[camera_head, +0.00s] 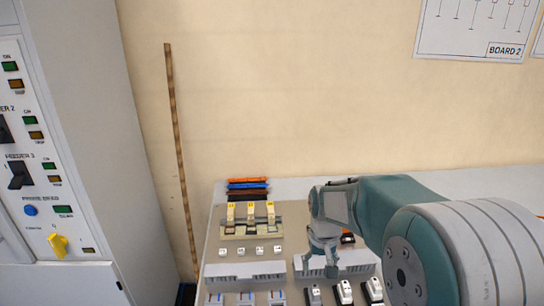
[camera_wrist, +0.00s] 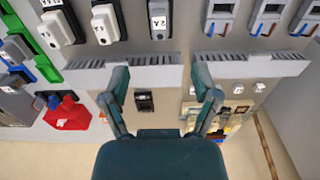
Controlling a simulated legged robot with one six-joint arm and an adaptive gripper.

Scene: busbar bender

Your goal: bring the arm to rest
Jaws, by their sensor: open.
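My arm reaches in from the right in the head view, teal and grey. My gripper (camera_head: 322,262) hangs over the panel board (camera_head: 212,242) on the table, with its fingers pointing down. In the wrist view my gripper (camera_wrist: 162,82) has its two fingers spread wide apart, with nothing held between them. A small black module (camera_wrist: 144,102) shows on the board between the fingers. The fingertips show in front of grey slotted ducts; I cannot tell whether they touch them.
A grey cabinet (camera_head: 75,150) with switches stands at the left. A thin brown strip (camera_head: 180,150) runs up the wall. The board carries yellow-topped terminals (camera_head: 250,212), ducts (camera_head: 245,270) and white devices (camera_head: 345,292). A red part (camera_wrist: 68,114) lies left of the fingers.

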